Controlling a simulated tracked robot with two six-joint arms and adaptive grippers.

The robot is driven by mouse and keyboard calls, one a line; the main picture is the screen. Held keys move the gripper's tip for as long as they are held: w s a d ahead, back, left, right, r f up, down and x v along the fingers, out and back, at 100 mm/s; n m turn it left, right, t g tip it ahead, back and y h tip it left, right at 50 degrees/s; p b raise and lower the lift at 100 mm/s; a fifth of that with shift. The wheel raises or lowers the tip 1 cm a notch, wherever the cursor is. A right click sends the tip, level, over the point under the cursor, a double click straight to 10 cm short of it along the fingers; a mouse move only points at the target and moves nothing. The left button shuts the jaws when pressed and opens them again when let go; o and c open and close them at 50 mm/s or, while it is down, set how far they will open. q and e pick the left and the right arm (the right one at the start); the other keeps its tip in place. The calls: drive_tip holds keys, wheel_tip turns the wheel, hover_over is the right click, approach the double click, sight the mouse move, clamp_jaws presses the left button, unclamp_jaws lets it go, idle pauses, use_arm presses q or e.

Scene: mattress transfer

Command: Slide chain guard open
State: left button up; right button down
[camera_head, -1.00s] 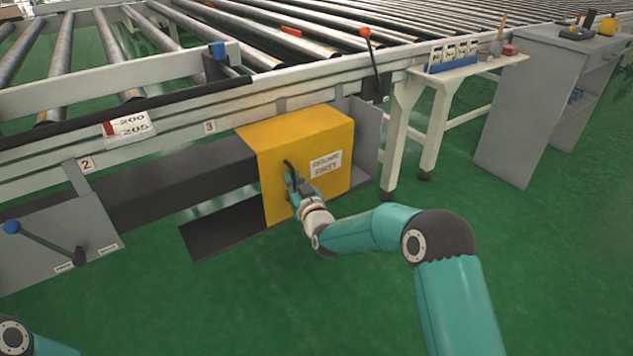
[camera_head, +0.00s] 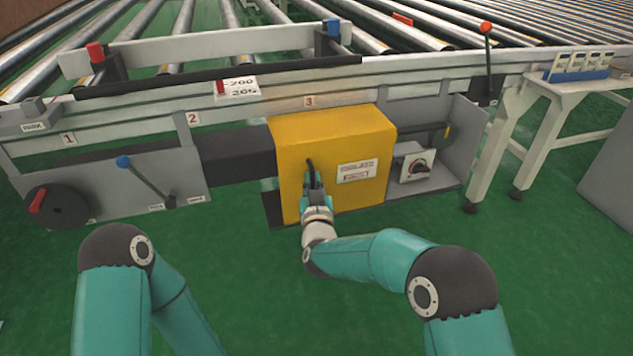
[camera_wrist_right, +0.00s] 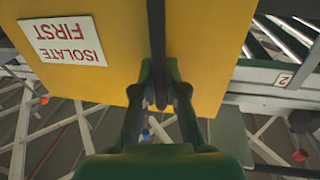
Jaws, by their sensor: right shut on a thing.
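The yellow chain guard (camera_head: 345,135) hangs under the roller conveyor's front rail, with a white "ISOLATE FIRST" label (camera_head: 357,171) on its face. A black upright handle (camera_head: 310,168) is on its left part. My right gripper (camera_head: 313,188) is at the handle; in the right wrist view the gripper (camera_wrist_right: 160,95) is shut on the dark handle bar (camera_wrist_right: 157,40), one finger on each side. The same label (camera_wrist_right: 62,41) shows upside down there.
A grey panel with a blue-knobbed lever (camera_head: 125,162) and a black disc with a red handle (camera_head: 58,207) is at left. A red-knobbed lever (camera_head: 486,30) stands at right, near a white table (camera_head: 570,88). The green floor in front is clear.

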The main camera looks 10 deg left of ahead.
drive_tip(key=shift+f, duration=0.15)
drive_tip(key=c, duration=1.2)
unclamp_jaws()
drive_tip(key=shift+s, duration=0.1)
drive_tip(key=v, duration=1.2)
drive_tip(key=shift+d, duration=0.15)
